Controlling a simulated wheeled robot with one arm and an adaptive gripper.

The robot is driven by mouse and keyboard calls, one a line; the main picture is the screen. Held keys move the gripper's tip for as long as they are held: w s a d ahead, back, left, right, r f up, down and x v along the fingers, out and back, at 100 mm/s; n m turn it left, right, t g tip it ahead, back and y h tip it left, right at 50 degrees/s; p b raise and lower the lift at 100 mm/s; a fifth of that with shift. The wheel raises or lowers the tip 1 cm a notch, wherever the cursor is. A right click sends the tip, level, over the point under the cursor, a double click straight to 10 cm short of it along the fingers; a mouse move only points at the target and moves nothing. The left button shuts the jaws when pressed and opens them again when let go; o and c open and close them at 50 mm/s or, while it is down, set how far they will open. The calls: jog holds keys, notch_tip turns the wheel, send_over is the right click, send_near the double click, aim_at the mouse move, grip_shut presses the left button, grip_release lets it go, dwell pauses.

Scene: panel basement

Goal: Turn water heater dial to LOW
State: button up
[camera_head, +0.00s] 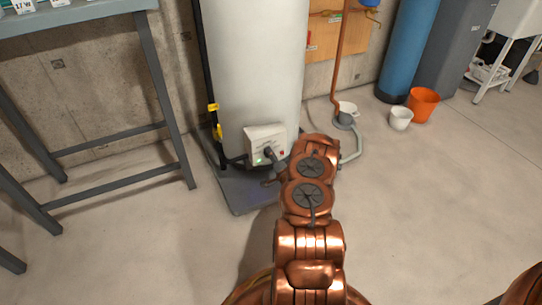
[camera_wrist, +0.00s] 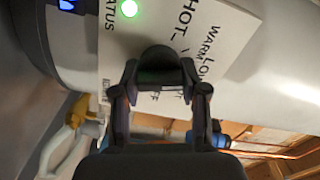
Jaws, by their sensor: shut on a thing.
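The white water heater (camera_head: 256,62) stands upright on a dark base. Its pale control box (camera_head: 262,137) is low on the front. In the wrist view the control panel (camera_wrist: 225,40) appears rotated, with HOT, WARM, LOW and partly covered words, plus a lit green status light (camera_wrist: 129,8). The black dial (camera_wrist: 158,60) is between the fingertips of my gripper (camera_wrist: 158,78), which is shut on it. The dial's pointer is not clear, so I cannot tell its setting. In the head view my gripper (camera_head: 273,157) reaches the box front, and its fingers hide the dial there.
A grey metal table (camera_head: 100,18) stands left of the heater. A white bucket (camera_head: 400,119), an orange bucket (camera_head: 423,104) and a blue cylinder (camera_head: 405,50) stand farther right. The front floor is clear.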

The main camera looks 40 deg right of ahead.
jog(key=shift+f+m, duration=0.1)
jog(key=shift+m, duration=1.6)
jog(key=o, duration=1.1)
jog(key=v, duration=1.2)
